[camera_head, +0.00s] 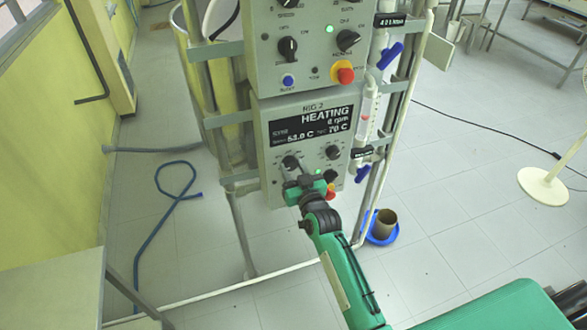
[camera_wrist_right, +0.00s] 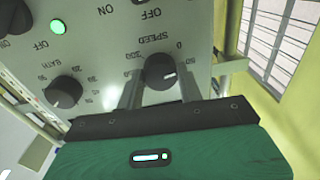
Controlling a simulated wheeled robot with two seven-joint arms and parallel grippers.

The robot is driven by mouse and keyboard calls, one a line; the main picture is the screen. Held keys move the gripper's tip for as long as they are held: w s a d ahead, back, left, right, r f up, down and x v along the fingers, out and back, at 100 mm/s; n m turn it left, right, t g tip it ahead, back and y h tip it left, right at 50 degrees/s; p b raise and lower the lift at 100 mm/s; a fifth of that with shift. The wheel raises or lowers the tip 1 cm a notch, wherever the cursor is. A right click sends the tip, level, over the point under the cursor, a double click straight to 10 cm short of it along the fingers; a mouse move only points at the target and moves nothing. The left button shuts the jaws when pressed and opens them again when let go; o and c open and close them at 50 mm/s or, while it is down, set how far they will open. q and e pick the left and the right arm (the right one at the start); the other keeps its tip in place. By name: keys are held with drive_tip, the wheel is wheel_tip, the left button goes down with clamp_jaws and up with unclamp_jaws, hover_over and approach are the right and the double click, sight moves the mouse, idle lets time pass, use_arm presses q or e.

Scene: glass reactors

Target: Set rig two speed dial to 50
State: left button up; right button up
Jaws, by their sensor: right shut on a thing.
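In the right wrist view the panel appears upside down. There the speed dial (camera_wrist_right: 160,71) sits between the two fingers of my right gripper (camera_head: 298,182), which is shut on it. The dial's white mark points right in that view, and part of its scale is hidden. My left gripper is not in view.
The bath dial (camera_head: 332,152) is beside the speed dial, and it also shows in the wrist view (camera_wrist_right: 63,91). Another control box (camera_head: 310,50) is above. A blue tray (camera_head: 381,232) with a beaker is on the floor.

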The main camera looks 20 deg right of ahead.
drive_tip(key=shift+m, duration=0.8)
drive_tip(key=o, duration=1)
drive_tip(key=shift+s, duration=0.1)
drive_tip(key=shift+s+f, duration=0.1)
drive_tip(key=shift+s, duration=0.15)
drive_tip(key=s+b, duration=0.1)
drive_tip(key=s, duration=0.3)
drive_tip(key=s+b, duration=0.1)
drive_tip(key=s, duration=0.3)
drive_tip(key=s+d+b, duration=0.1)
drive_tip(key=s, duration=0.4)
drive_tip(key=shift+f, duration=0.2)
